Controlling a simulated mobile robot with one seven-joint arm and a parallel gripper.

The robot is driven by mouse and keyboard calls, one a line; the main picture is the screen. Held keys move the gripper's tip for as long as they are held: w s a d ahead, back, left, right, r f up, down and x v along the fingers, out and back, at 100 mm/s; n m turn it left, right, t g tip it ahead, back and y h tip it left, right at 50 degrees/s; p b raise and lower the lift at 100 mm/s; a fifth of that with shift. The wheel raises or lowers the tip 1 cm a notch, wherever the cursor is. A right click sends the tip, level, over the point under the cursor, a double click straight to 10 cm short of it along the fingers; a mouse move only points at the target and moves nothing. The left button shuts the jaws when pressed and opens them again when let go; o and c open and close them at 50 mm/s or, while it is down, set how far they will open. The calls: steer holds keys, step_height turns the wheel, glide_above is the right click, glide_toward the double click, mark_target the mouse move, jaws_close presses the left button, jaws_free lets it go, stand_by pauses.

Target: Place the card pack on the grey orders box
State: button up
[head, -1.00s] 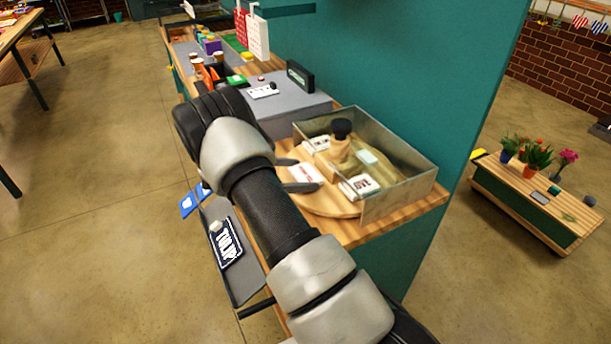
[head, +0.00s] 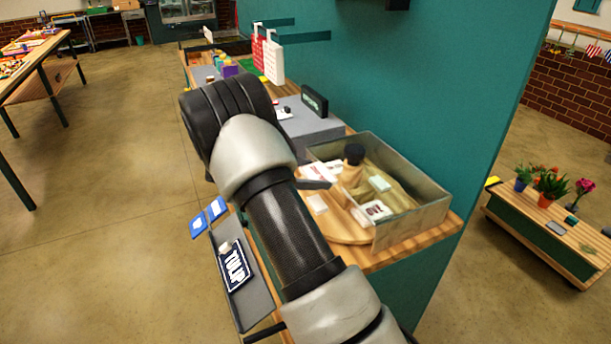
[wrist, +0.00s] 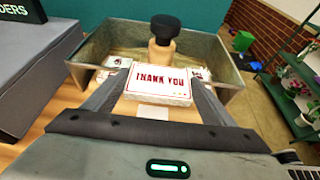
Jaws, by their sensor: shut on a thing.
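The card pack (wrist: 158,80) is white with red "THANK YOU" lettering. My gripper (wrist: 160,92) is shut on it, with one finger at each side. In the head view the pack (head: 320,169) shows as a white patch near the visible finger of my gripper (head: 314,183), above the round wooden board; my arm hides much of the gripper. The grey orders box (head: 322,130) stands farther back on the counter, with a black sign (head: 314,101) on it. In the wrist view the box (wrist: 38,75) is at the left, apart from the pack.
A white card (head: 317,203) lies on the round board (head: 345,230). A teal wall rises behind the counter. A small white item and a dark one are on the orders box.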

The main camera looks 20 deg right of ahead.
steer(key=shift+s+a+r+t, duration=0.1)
steer(key=shift+s+r+t, duration=0.2)
steer(key=shift+s, duration=0.1)
steer(key=s+a+f+n+t+y, duration=0.1)
steer(key=s+a+f+n+t, duration=0.1)
steer(key=s+a+n+t, duration=0.35)
steer(key=shift+w+d+r+n+t+y+b, duration=0.4)
steer(key=shift+w+d+r+n+t+y, duration=1.35)
steer(key=shift+w, duration=4.7)
steer(key=shift+w+d+r+n+t+y+b, duration=0.45)
steer(key=shift+w+d+r+n+y, duration=1.4)
steer(key=shift+w, duration=4.65)
steer(key=shift+w+d+r+n+t+y+b, duration=0.3)
steer(key=shift+w+d+r+n+t+y, duration=1.6)
steer(key=shift+w, duration=4.55)
steer(key=shift+n+g+y, duration=0.55)
steer(key=shift+n+y, duration=0.2)
steer(key=shift+y, duration=0.15)
steer(key=f, duration=0.4)
steer(key=a+f+b, duration=0.1)
steer(key=f, duration=0.2)
steer(key=a+f, duration=0.1)
steer(key=f, duration=0.3)
steer(key=shift+f, duration=0.3)
